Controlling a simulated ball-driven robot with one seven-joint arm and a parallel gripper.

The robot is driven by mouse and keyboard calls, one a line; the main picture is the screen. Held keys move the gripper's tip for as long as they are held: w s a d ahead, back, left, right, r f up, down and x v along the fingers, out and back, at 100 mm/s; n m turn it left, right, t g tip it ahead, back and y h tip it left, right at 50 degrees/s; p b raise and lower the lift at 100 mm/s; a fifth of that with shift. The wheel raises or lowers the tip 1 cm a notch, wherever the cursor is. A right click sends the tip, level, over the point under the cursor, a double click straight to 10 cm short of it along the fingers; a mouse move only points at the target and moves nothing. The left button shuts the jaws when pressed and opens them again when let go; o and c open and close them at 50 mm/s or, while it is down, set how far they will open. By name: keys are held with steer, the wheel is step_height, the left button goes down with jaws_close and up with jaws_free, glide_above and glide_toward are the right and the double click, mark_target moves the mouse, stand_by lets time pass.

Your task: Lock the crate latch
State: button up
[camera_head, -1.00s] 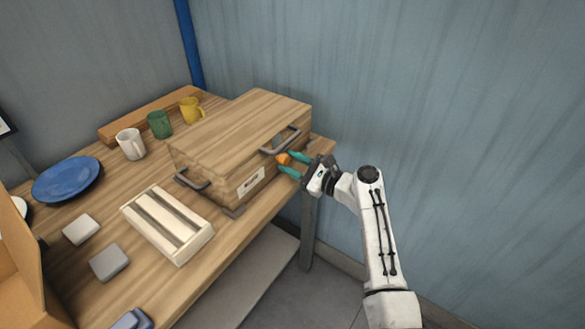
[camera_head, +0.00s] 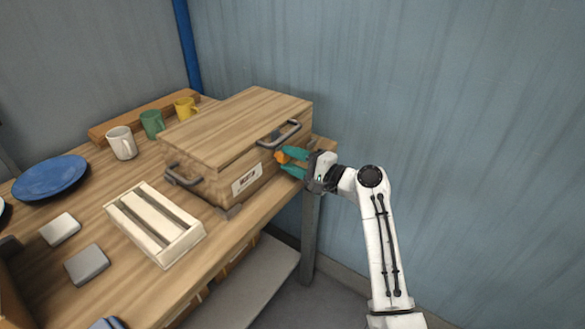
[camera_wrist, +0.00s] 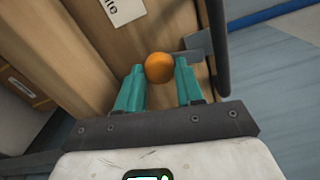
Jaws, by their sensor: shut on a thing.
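The wooden crate (camera_head: 215,135) stands closed-lidded on the workbench, with dark handles on its front and side and a white label. The orange latch knob (camera_head: 282,156) is on the crate's right-hand side, below the dark handle (camera_head: 279,134). My gripper (camera_head: 288,160) reaches in from the right, its teal fingers at the knob. In the wrist view the orange knob (camera_wrist: 159,68) sits between the two fingertips, in front of the crate's wooden face (camera_wrist: 120,50). A grey metal latch plate (camera_wrist: 196,50) shows beside it. My gripper is shut on the knob.
A cream slatted rack (camera_head: 153,224) lies in front of the crate. A blue plate (camera_head: 50,177), white mug (camera_head: 121,143), green mug (camera_head: 151,124) and yellow mug (camera_head: 185,107) stand left of it. Two grey blocks lie at front left. A blue wall is close behind on the right.

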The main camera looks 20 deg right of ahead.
steer(key=shift+f+n+b, duration=0.1)
steer(key=shift+n+b, duration=0.7)
steer(key=shift+n, duration=0.4)
steer(key=o, duration=1)
steer(key=shift+o, duration=0.2)
steer(key=v, duration=1)
steer(key=shift+s+d, duration=0.2)
steer(key=shift+s, duration=0.15)
